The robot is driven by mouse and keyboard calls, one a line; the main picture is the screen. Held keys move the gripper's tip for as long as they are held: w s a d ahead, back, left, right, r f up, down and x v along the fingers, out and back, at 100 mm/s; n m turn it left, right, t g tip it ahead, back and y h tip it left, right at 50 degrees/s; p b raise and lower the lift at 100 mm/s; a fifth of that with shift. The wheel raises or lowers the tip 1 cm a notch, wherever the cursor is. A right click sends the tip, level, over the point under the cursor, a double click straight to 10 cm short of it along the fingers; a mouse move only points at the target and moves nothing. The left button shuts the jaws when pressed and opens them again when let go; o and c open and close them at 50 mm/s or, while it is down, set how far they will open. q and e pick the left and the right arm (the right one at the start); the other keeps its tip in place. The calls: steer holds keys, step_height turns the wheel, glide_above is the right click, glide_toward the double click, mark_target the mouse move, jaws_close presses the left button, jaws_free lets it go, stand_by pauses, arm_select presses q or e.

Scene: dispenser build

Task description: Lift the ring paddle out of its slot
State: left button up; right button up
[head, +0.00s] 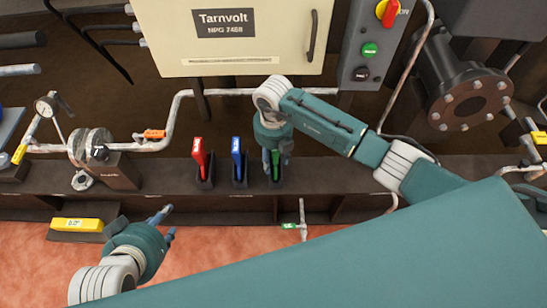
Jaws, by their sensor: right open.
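Three labelled paddles stand upright in dark slots on the ledge: a red paddle (199,158), a blue paddle (237,158) and a green paddle (275,171). Their labels are too small to read, so I cannot tell which is the ring paddle. My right gripper (277,156) points down over the green paddle, open, with its fingers around or just in front of the paddle's upper part. The gripper hides much of that paddle. The green paddle is still in its slot. My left gripper (169,222) is open and empty, low at the left, away from the paddles.
A cream Tarnvolt cabinet (230,45) and a grey button panel (374,45) stand behind. A pipe with an orange tag (154,134) runs along the back. A yellow block (77,224) lies at lower left, and a green-tagged valve (290,226) sits below the ledge.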

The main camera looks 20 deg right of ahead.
jaws_close()
